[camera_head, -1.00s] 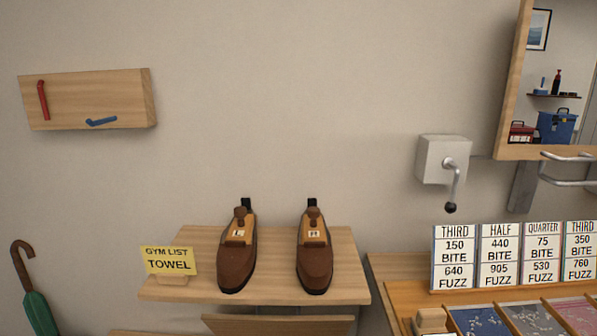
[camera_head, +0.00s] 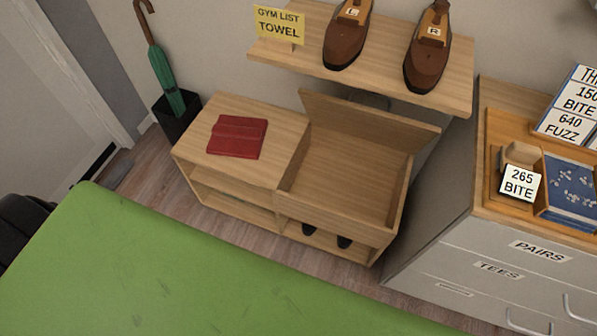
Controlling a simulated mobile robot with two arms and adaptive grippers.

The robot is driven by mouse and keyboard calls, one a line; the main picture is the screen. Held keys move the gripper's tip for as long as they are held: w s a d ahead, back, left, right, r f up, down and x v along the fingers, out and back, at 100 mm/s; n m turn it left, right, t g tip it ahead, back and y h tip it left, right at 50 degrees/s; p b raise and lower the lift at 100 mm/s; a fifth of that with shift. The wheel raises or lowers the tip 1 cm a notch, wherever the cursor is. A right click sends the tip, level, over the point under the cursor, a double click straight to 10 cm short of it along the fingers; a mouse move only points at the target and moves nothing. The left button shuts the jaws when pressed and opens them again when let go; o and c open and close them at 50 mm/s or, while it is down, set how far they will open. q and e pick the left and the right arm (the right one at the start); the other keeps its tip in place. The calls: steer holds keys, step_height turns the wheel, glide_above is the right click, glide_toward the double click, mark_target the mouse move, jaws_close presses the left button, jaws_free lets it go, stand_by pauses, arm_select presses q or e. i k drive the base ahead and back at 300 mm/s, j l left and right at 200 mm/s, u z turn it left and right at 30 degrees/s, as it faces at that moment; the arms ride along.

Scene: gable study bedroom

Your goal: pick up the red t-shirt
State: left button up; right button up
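A folded red cloth (camera_head: 237,137), which looks like the red t-shirt, lies flat on the left part of the top of a low wooden bench (camera_head: 262,105). It is fully visible, with nothing on it. Neither of my grippers shows in the head view.
The bench has an open bin on its right with a raised lid (camera_head: 365,137). A shelf (camera_head: 384,73) above holds two brown shoes and a yellow "GYM LIST TOWEL" card (camera_head: 279,27). A green surface (camera_head: 150,270) fills the foreground. A drawer cabinet (camera_head: 470,265) stands right, an umbrella (camera_head: 165,72) left.

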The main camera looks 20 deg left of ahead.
mark_target(241, 137)
steer(key=u, duration=1.2)
steer(key=i+j+z, duration=0.1)
steer(key=z, duration=0.35)
steer(key=j+z, duration=0.2)
steer(key=z, duration=0.25)
steer(key=i+j+z, duration=0.1)
steer(key=j+z, duration=0.15)
steer(key=z, duration=0.2)
steer(key=j+z, duration=0.2)
steer(key=z, duration=0.2)
steer(key=j+z, duration=0.2)
steer(key=z, duration=0.25)
steer(key=k+j+z, duration=0.1)
steer(key=j, duration=0.35)
steer(key=k+j+z, duration=0.15)
steer(key=j, duration=0.3)
steer(key=k+j+z, duration=0.1)
steer(key=j, duration=0.35)
steer(key=k+j+z, duration=0.15)
steer(key=j, duration=0.3)
steer(key=k+j+z, duration=0.1)
steer(key=k+j, duration=0.15)
steer(key=j, duration=0.15)
steer(key=k+j+z, duration=0.15)
steer(key=j, duration=0.2)
steer(key=k+j, duration=0.3)
steer(key=j, duration=0.15)
